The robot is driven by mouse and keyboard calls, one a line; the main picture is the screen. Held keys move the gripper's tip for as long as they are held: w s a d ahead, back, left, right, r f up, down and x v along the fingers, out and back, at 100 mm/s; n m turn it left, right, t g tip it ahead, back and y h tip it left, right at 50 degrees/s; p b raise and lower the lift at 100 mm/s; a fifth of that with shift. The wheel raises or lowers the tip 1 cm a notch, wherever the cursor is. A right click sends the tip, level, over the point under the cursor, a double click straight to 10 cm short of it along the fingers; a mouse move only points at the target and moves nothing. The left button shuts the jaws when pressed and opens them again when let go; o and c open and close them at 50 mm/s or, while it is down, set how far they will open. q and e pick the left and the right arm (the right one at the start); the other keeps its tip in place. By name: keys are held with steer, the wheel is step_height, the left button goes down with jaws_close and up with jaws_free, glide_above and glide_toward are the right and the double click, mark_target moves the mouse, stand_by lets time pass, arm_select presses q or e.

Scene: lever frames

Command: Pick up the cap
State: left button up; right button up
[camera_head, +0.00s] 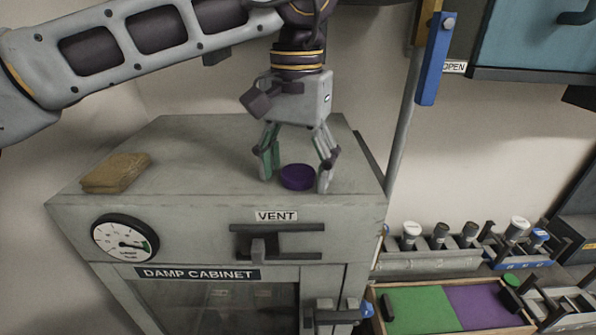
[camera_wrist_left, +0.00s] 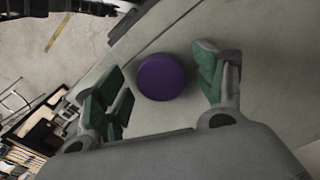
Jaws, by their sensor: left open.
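The cap is a small round purple disc. It lies flat on top of the grey damp cabinet (camera_head: 200,150), close to its front edge in the head view (camera_head: 297,177). My left gripper (camera_head: 296,178) points down over the cabinet top, open, with one finger on each side of the cap. In the left wrist view the purple cap (camera_wrist_left: 161,77) sits between the green-padded fingers (camera_wrist_left: 165,88), with a gap to each, and nothing is held. My right gripper is not in view.
A brown folded cloth or sponge (camera_head: 116,173) lies on the cabinet's left. A blue-handled lever (camera_head: 434,60) on a grey post rises at the right. Below right are a tray with green and purple halves (camera_head: 420,308) and a rack of several vials (camera_head: 440,240).

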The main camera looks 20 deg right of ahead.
mark_target(297, 173)
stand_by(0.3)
arm_select(q)
steer(key=c, duration=0.8)
steer(key=shift+c, duration=0.2)
steer(key=shift+r, duration=0.15)
step_height(297, 173, up, 10)
steer(key=shift+f, duration=0.2)
stand_by(0.6)
